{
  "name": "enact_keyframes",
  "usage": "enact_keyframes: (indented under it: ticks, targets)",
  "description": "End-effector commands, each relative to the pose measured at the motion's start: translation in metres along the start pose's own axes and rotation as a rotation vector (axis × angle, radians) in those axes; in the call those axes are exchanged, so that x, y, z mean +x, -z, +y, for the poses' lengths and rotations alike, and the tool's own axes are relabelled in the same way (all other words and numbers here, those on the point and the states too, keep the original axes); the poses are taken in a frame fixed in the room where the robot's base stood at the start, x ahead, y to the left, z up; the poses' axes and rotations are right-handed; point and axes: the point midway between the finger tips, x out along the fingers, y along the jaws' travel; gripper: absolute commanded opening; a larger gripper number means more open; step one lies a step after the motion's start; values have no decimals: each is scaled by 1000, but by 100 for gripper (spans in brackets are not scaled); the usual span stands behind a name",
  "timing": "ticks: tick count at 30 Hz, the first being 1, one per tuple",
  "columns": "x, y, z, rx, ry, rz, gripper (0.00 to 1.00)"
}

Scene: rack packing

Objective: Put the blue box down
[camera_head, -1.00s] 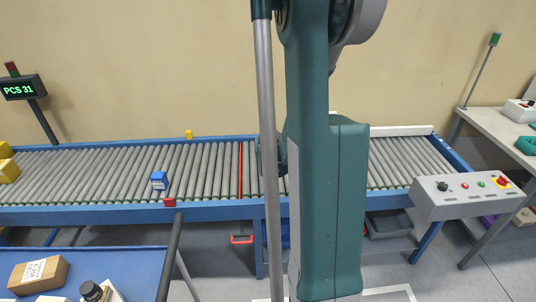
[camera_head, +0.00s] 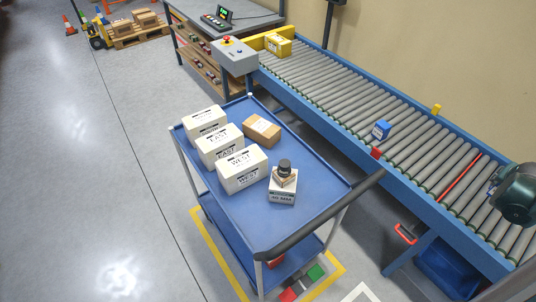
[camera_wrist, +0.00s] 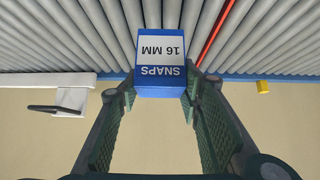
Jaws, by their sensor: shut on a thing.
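In the wrist view my gripper (camera_wrist: 159,92) is shut on a blue box (camera_wrist: 160,80) with a white label, which reads "SNAPS 16 MM" upside down. A finger is on each side of it, and grey rollers lie behind it. I cannot tell whether it touches them. The held box does not show in the head view, where only part of my arm is at the right edge. Another blue box (camera_head: 381,130) with a white label stands on the roller conveyor (camera_head: 340,95), left of the red line (camera_head: 460,178).
A blue cart (camera_head: 310,165) carries white boxes marked EAST and WEST, a brown carton (camera_head: 262,130) and a small box with a dark-capped item on top. A yellow box (camera_head: 278,45) sits at the conveyor's far end. Rollers between the blue box and red line are clear.

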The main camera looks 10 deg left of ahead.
Motion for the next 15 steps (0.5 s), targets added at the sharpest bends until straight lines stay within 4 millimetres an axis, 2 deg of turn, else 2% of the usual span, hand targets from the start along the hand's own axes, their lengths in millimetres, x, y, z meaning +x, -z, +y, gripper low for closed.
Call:
enact_keyframes:
  ticks: [5, 8, 15]
  targets:
    - [-4, -3, -23, -30, 29, 0, 22]
    - [-8, -6, -44, -57, 57, 0, 22]
    - [-24, -18, -113, -150, 150, 1, 22]
